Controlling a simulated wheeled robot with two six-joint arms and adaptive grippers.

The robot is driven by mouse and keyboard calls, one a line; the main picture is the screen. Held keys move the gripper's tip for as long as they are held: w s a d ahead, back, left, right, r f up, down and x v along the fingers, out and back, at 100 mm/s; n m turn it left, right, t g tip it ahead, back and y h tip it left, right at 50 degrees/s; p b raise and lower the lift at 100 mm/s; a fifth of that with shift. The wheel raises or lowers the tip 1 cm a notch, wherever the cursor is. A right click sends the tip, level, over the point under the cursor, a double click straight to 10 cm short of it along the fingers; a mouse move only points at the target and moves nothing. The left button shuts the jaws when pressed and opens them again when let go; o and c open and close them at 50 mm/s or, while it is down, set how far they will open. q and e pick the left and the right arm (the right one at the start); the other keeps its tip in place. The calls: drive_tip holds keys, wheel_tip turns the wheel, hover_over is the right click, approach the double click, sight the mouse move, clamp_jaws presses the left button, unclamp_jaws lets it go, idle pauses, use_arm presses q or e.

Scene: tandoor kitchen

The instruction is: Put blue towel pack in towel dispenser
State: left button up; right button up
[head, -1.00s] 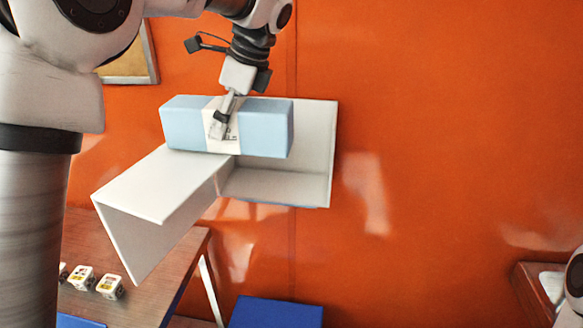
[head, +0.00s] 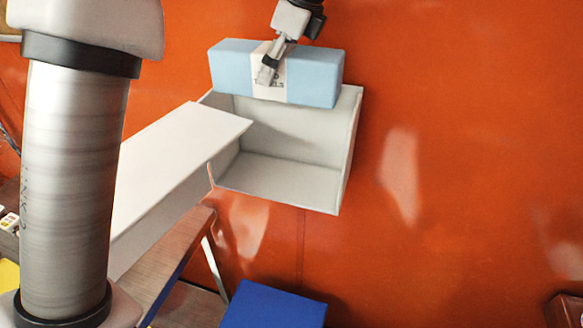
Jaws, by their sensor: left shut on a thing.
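The blue towel pack (head: 314,77) is a light blue block with a white band around its middle. My left gripper (head: 267,72) is shut on the pack at the band. The towel dispenser (head: 285,178) is a white box on the orange wall, with its front door (head: 175,155) swung open to the left. The pack is in front of the dispenser's top part and hides its upper edge. The lower inside of the dispenser shows empty. Whether the pack touches the dispenser I cannot tell. My right gripper is out of view.
A wooden table (head: 172,285) stands below the open door at the lower left, with small white packs (head: 9,222) at the left edge. A blue box (head: 272,306) is at the bottom. The wall right of the dispenser is bare.

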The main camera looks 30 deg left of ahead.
use_arm(q)
drive_tip(key=f, duration=0.1)
drive_tip(key=w+f, duration=0.1)
drive_tip(key=f, duration=1.5)
drive_tip(key=s+f, duration=0.1)
drive_tip(key=f, duration=0.6)
drive_tip(key=shift+w, duration=0.15)
drive_tip(key=o, duration=1.5)
